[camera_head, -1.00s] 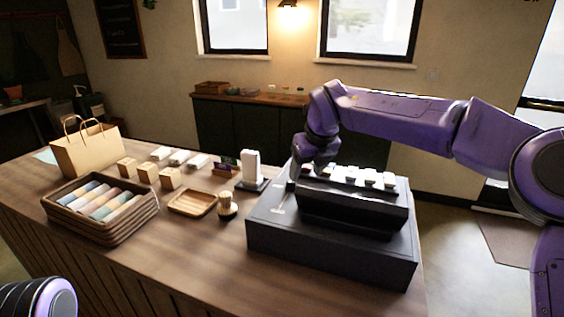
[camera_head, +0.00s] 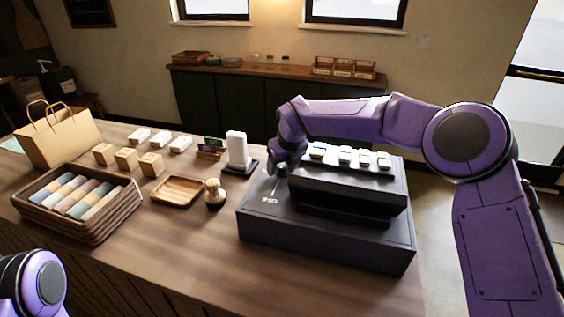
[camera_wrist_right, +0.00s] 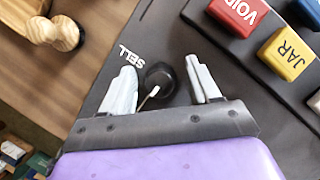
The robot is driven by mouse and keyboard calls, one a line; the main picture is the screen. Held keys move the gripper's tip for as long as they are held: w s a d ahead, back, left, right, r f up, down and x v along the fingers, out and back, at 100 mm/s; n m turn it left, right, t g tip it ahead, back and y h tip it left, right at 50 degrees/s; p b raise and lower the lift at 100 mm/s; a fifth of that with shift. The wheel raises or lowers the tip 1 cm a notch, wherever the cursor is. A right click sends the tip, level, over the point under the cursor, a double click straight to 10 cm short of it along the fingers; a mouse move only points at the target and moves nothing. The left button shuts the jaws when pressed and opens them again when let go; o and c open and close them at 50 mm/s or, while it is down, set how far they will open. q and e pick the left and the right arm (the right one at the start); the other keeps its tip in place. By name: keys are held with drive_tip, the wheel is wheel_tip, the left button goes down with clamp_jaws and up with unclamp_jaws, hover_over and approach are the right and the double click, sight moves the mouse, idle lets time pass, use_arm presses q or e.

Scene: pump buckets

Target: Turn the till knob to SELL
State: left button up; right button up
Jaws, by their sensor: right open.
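The black till (camera_head: 330,240) stands on the right part of the wooden counter. In the right wrist view its round black knob (camera_wrist_right: 160,74) has a white pointer line running towards the lower left. The white SELL label (camera_wrist_right: 129,57) is printed at the knob's upper left. My right gripper (camera_wrist_right: 164,86) is open, with one pale finger on each side of the knob; I cannot tell whether either touches it. In the head view my right gripper (camera_head: 281,174) is low over the till's left part, and hides the knob. My left gripper is out of view.
Beside the knob are the till's raised keys, including a red VOID key (camera_wrist_right: 240,13) and a yellow JAR key (camera_wrist_right: 286,53).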

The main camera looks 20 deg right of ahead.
drive_tip(key=shift+s+r, duration=0.35)
drive_tip(key=shift+s, duration=0.1)
drive_tip(key=shift+s+r, duration=0.1)
drive_tip(key=shift+s, duration=0.05)
drive_tip(key=c, duration=1)
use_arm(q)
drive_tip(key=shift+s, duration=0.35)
